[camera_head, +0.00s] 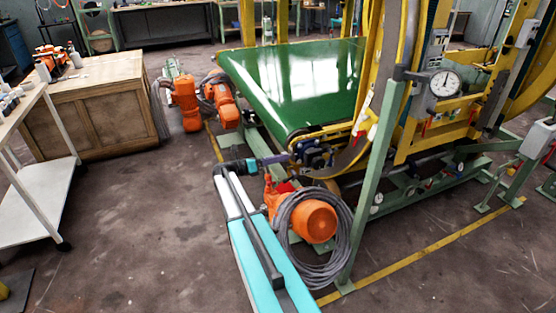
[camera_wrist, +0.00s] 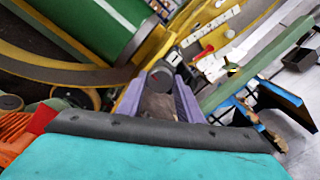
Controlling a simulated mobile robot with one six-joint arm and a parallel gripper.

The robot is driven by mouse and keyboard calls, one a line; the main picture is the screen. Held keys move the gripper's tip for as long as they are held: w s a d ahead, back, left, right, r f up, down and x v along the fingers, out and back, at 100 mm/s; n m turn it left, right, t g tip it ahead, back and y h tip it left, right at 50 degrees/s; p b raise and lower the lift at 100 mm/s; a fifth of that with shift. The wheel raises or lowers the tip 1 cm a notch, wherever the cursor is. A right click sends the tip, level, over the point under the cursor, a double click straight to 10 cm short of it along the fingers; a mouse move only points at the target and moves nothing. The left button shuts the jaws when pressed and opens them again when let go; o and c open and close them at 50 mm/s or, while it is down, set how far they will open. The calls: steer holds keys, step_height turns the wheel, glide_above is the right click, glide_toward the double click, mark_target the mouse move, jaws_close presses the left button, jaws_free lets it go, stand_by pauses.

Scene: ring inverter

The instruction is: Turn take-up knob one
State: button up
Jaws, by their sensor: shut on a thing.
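Take-up knob one is a dark round knob at the lower front corner of the green belt machine. In the wrist view the knob (camera_wrist: 160,77) sits between the tips of my two purple fingers. My gripper (camera_wrist: 160,88) is shut on it. In the head view my gripper (camera_head: 284,158) reaches right from the end of my arm to the dark knob assembly (camera_head: 314,153) beside the belt's roller end. The fingers hide part of the knob, and its turn angle cannot be told.
The green belt (camera_head: 290,80) slopes up behind the knob. An orange motor (camera_head: 312,220) with coiled grey cable (camera_head: 335,262) stands just below my gripper. A green post (camera_head: 372,180) rises to the right. A wooden cabinet (camera_head: 95,105) stands left; the floor between is free.

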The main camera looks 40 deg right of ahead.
steer(key=shift+w+d+r+m+b, duration=0.1)
steer(key=shift+m+b, duration=6)
steer(key=shift+m, duration=2.6)
steer(key=shift+w+d+r+m+b, duration=0.1)
steer(key=shift+m+b, duration=5.95)
steer(key=shift+m, duration=2.65)
steer(key=o, duration=1)
steer(key=shift+f, duration=0.1)
steer(key=shift+o, duration=0.2)
steer(key=shift+s, duration=0.1)
